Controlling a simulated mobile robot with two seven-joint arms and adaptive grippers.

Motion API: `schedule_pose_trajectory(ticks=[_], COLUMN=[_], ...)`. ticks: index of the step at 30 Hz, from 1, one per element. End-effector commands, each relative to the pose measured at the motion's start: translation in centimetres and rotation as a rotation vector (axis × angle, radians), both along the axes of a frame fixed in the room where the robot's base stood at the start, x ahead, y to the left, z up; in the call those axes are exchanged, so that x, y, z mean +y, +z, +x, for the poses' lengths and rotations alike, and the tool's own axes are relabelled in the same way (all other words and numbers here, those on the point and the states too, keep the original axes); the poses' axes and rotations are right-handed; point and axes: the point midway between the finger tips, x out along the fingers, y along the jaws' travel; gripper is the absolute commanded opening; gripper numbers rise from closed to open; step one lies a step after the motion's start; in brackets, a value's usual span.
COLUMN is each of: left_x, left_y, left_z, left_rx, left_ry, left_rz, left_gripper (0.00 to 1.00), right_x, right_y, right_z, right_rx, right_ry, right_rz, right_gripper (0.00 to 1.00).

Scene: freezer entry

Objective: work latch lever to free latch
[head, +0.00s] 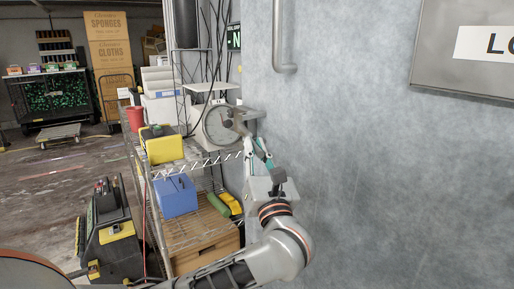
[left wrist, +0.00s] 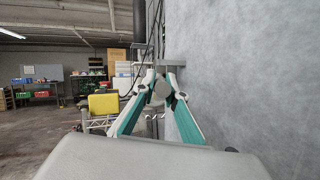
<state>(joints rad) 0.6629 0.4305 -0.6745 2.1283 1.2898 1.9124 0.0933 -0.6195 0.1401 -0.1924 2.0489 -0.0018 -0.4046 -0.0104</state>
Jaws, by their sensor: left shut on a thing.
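The grey latch lever (head: 233,123) juts out from the wall beside the shelf rack, and a grey bracket (head: 249,113) sits at its wall end. My left gripper (head: 247,142) reaches up along the wall, its fingertips at the lever. In the left wrist view, my left gripper (left wrist: 161,84) is shut on the rounded grey end of the latch lever (left wrist: 160,90), with a finger on each side. The fingers partly hide the lever and its mounting. My right gripper is in neither view.
A wire shelf rack (head: 207,158) stands close left of the gripper, bearing a white dial scale (head: 203,115), a yellow case (head: 162,146) and a blue box (head: 176,196). A floor machine (head: 110,235) stands at lower left.

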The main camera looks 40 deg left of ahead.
Motion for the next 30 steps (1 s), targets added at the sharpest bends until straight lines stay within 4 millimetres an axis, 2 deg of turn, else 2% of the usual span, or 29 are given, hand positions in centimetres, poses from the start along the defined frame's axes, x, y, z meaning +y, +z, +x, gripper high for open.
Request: schedule_pose_trajectory(ticks=[5,18,19,21,30], left_x=[1.2,1.4,1.4,1.4,1.3], left_y=[0.1,0.1,0.1,0.1,0.0], left_z=[-1.2,-1.5,-1.5,-1.5,-1.5], left_rx=[0.000,0.000,0.000,0.000,0.000], left_ry=[-0.078,-0.112,-0.112,-0.112,-0.112], left_rz=[0.002,0.000,0.000,0.000,0.000], left_gripper=[0.00,0.00,0.14,0.29,0.29], right_x=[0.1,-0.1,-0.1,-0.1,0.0], right_y=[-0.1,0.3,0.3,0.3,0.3], right_z=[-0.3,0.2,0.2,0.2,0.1], right_rx=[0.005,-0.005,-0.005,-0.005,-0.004], right_ry=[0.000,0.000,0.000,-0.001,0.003], right_rz=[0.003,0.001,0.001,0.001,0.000], right_gripper=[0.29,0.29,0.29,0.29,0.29])
